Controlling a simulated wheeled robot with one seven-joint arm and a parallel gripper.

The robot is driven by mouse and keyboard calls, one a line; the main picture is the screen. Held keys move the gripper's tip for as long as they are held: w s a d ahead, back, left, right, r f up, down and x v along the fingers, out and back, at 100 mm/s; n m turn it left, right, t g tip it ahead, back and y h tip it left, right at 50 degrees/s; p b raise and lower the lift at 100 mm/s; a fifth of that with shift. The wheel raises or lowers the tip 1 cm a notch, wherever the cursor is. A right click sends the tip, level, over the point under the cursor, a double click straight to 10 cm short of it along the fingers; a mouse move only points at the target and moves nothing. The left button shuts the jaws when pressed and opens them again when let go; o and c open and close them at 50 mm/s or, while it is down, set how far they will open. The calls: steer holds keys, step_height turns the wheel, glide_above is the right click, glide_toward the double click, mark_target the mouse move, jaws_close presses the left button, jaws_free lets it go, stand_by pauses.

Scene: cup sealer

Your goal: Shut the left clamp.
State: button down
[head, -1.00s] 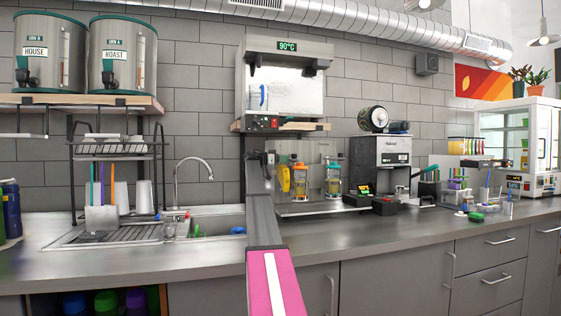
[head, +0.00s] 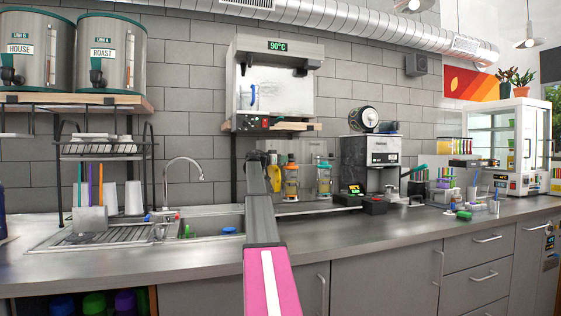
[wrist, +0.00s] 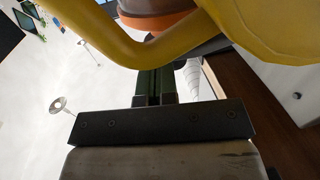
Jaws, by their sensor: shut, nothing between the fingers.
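A yellow curved handle (head: 274,178), likely the left clamp's, is beside a clear container with an orange band (head: 291,182) on the back of the counter. In the wrist view the handle (wrist: 145,52) crosses close in front of the fingers, and an orange and dark round part (wrist: 160,20) sits behind it. I cannot tell whether the clamp is open or whether the fingers touch the handle. My gripper (wrist: 153,82) is shut and empty, just beside the handle. In the head view its fingertips are hidden by my arm.
A second clear container (head: 323,180) stands to the right of the first. A grey machine (head: 370,160) is farther right, with small dark boxes (head: 375,206) in front. The sink (head: 215,222) is on the left. The front of the counter (head: 350,228) is clear.

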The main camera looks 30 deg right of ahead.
stand_by(0.3)
steer(key=a, duration=1.4)
steer(key=shift+s, duration=0.15)
